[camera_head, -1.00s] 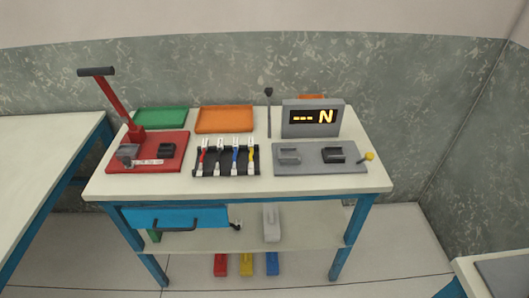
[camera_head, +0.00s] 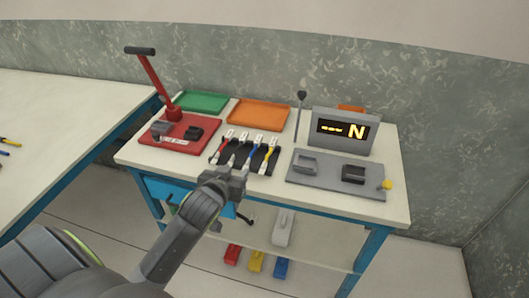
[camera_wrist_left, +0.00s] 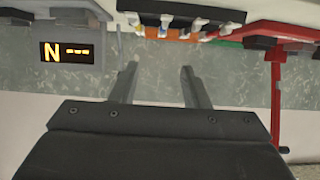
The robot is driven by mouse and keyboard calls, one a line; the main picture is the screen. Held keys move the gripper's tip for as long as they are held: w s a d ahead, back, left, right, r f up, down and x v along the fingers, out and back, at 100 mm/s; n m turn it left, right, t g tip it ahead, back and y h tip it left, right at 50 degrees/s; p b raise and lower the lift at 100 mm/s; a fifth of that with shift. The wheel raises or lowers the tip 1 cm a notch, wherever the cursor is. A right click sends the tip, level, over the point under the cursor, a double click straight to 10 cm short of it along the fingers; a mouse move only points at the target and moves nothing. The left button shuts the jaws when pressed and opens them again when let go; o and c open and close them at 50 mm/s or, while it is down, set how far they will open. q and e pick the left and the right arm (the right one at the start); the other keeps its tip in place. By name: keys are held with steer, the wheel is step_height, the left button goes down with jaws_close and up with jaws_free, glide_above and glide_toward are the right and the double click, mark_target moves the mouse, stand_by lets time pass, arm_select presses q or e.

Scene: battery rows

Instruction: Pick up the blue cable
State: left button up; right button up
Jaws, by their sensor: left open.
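The blue cable (camera_head: 252,154) lies in a black rack in the head view, between a dark cable (camera_head: 238,151) and a yellow cable (camera_head: 268,154); a red cable (camera_head: 224,147) is at the left end. Its ends are pale. My left gripper (camera_head: 232,176) is at the table's front edge, just in front of the rack and apart from the blue cable. In the left wrist view its two fingers (camera_wrist_left: 158,75) are apart with nothing between them. The rack (camera_wrist_left: 188,18) shows upside down at the top there; the blue cable is hard to make out. My right gripper is not in view.
A red lever press (camera_head: 180,128) stands left of the rack, and a grey plate (camera_head: 330,180) with a display (camera_head: 343,130) stands right. Green (camera_head: 203,101) and orange (camera_head: 259,113) trays lie behind. A blue drawer (camera_head: 170,192) is under the tabletop.

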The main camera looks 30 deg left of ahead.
arm_select(q)
glide_toward(251, 153)
steer(key=x, duration=0.4)
steer(key=shift+w+d+r, duration=0.1)
steer(key=shift+w+d, duration=0.05)
steer(key=shift+w, duration=0.2)
steer(key=shift+p+x, duration=0.35)
steer(key=shift+x, duration=1.95)
steer(key=shift+s, duration=0.1)
jaws_close()
